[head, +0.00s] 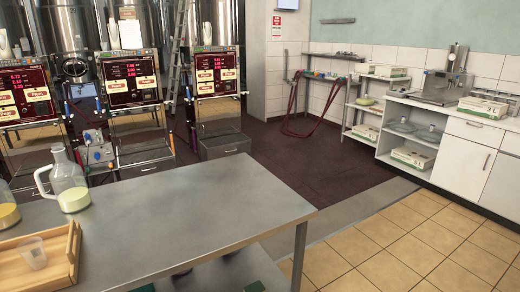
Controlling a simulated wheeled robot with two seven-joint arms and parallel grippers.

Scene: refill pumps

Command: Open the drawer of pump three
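Three pumps with red displays stand at the left: the left pump (27,92), cut off by the picture edge, the middle pump (131,80) and the right pump (215,75). Their labels are too small for me to tell which is pump three. The right pump has a grey drawer (226,147) at its base, and it looks shut. The middle pump has a drawer front (147,168) low down, partly hidden behind the table. The left pump's base is mostly hidden. Neither of my grippers is in view.
A steel table (200,205) fills the foreground, between me and the pumps. It bears a glass jug (68,185) and a wooden tray (45,255) with a clear cup. Dark floor (300,165) lies open right of the pumps; tiled floor (420,240) is clear at right.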

